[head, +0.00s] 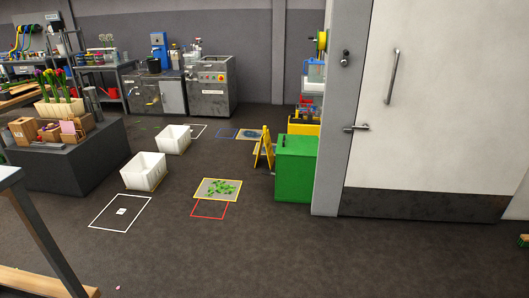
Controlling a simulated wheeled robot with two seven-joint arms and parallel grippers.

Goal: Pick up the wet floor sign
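The wet floor sign (265,148) is a yellow folding board standing upright on the dark floor, right of the middle of the head view. It stands just left of a green cabinet (296,155), which may hide part of its right side. Its printed face cannot be read from here. Neither of my grippers shows in the head view.
Two white bins (144,171) (173,139) stand on the floor to the left. A yellow-edged mat with green bits (217,189) lies nearer. A dark counter (75,160) with tulips is at left. A white door (435,95) is at right. The front floor is mostly clear.

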